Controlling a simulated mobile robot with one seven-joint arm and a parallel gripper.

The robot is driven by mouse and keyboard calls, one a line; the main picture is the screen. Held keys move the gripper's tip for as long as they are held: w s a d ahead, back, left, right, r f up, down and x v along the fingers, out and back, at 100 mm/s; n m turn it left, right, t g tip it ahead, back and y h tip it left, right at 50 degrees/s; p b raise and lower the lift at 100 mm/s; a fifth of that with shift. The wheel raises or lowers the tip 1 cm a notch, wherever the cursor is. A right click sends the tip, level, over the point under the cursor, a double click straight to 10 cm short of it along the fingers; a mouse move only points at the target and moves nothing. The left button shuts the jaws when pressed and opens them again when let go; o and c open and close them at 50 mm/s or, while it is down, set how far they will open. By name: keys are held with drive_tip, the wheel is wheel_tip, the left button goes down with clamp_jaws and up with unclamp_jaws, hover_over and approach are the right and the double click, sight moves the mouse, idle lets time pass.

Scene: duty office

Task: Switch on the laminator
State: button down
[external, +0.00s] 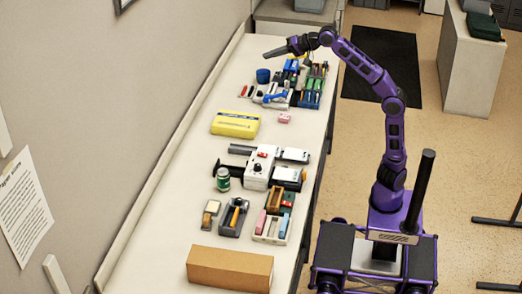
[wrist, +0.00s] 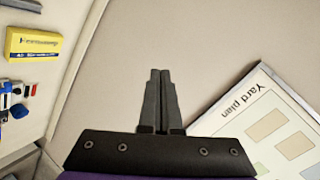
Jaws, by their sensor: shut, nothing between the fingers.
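A white boxy device (external: 259,167) with a dark knob and a red part on top stands mid-counter in the external view. It may be the laminator; no label on it is readable. Dark and white pieces sit close on both sides of it. My gripper (external: 268,53) is raised above the far part of the counter, pointing left towards the wall, well away from the device. In the wrist view the fingers (wrist: 159,78) are together and empty, facing the bare wall. The device does not clearly show in the wrist view.
A yellow case (external: 235,124) lies beyond the device; it also shows in the wrist view (wrist: 34,42). Tool trays (external: 312,98) and a blue cup (external: 263,76) are farther back. A green can (external: 223,179), small bins and a cardboard box (external: 229,269) are nearer. A framed plan (wrist: 268,130) hangs on the wall.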

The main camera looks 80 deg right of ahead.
drive_tip(key=w+f+n+g+h, duration=0.1)
drive_tip(key=w+f+n+g, duration=0.2)
drive_tip(key=f, duration=0.5)
drive_tip(key=n+g+p, duration=0.4)
drive_tip(key=n+g, duration=0.4)
approach(259, 153)
drive_tip(key=f, duration=0.4)
drive_tip(key=w+f+b, duration=0.1)
drive_tip(key=f, duration=0.1)
drive_tip(key=shift+d+f, duration=0.3)
drive_tip(key=shift+f, duration=0.1)
